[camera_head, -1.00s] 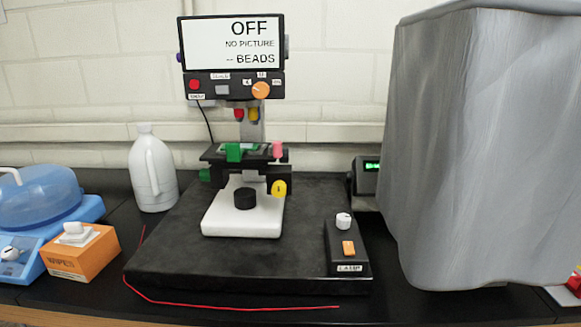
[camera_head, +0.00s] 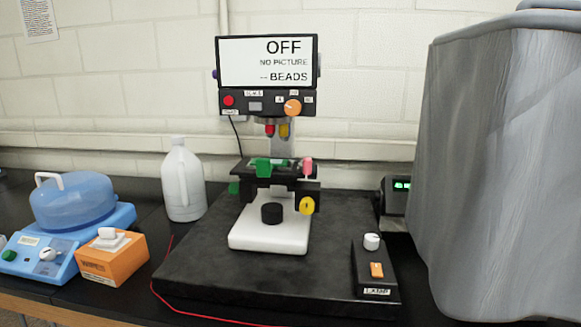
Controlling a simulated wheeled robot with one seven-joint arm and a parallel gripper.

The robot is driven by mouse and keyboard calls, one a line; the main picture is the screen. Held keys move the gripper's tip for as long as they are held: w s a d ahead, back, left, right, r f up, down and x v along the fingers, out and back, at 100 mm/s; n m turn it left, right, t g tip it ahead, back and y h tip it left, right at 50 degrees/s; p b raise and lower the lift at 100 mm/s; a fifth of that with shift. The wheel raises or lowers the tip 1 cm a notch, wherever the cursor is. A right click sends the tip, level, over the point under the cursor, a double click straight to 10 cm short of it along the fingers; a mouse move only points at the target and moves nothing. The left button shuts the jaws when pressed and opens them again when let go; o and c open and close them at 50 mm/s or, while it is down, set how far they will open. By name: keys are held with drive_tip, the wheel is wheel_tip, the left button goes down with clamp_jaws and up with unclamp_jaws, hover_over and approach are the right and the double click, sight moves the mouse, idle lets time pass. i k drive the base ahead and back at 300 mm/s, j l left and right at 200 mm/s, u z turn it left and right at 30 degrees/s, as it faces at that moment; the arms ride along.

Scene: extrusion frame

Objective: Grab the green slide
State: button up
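A microscope with a black stage (camera_head: 245,174) stands on a dark board in the middle of the view. A green piece (camera_head: 263,168) sits upright at the front of the stage, and more green shows flat on the stage just behind it. I cannot tell which of these is the slide. Another green part (camera_head: 234,188) shows at the stage's left side. A pink knob (camera_head: 307,167) is at the stage's right. My gripper is not in view.
A screen reading OFF (camera_head: 267,61) tops the microscope. A white jug (camera_head: 184,182) and an orange wipes box (camera_head: 111,257) stand left, beside a blue-lidded device (camera_head: 72,200). A lamp control (camera_head: 375,266) sits front right. A large grey cover (camera_head: 500,180) fills the right.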

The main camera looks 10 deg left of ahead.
sight(264, 166)
drive_tip(key=i+j+u, duration=0.1)
drive_tip(key=j, duration=0.3)
drive_tip(key=i+j+u, duration=0.1)
drive_tip(key=j, duration=0.25)
drive_tip(key=i+j, duration=0.25)
drive_tip(key=i+j+u, duration=0.15)
drive_tip(key=j, duration=0.35)
